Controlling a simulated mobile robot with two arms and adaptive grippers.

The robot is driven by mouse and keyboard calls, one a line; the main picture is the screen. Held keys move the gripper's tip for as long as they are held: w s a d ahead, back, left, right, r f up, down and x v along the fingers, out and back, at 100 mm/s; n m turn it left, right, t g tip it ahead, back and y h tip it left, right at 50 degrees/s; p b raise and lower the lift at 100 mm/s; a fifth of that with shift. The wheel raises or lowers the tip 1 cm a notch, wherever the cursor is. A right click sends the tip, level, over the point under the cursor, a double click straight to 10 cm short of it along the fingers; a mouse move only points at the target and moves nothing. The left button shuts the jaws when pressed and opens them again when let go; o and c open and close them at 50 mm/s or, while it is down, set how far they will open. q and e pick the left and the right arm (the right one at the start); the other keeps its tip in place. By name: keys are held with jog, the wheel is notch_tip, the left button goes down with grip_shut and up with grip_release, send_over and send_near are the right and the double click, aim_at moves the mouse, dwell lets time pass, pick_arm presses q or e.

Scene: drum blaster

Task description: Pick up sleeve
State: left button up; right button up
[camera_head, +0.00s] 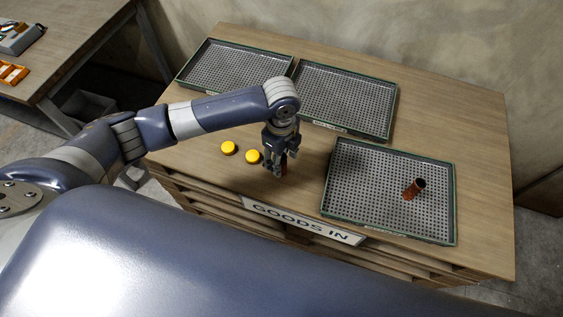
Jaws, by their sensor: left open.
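A copper-brown hollow tube with a dark open end, which looks like a sleeve (411,191), lies tilted in the right-hand tray (345,218). My left gripper (277,172) points down close to the wooden table's front edge, left of that tray. It is open. A small reddish-brown thing (288,166) shows at its fingers, mostly hidden by them; it may be another sleeve, and I cannot tell whether the fingers touch it. My right gripper is out of view.
Two yellow round caps (229,148) (253,156) sit left of my left gripper. Two empty perforated trays (236,43) (345,69) stand at the back. The table's right side (483,180) is clear. A "GOODS IN" sign (303,222) is on the front edge.

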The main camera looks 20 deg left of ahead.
aim_at(282, 164)
pick_arm(q)
jog(key=shift+w+f+p, duration=0.1)
jog(key=shift+f+p, duration=0.2)
jog(key=shift+f, duration=1.9)
jog(key=shift+c, duration=0.4)
grip_shut()
jog(key=shift+r, duration=0.15)
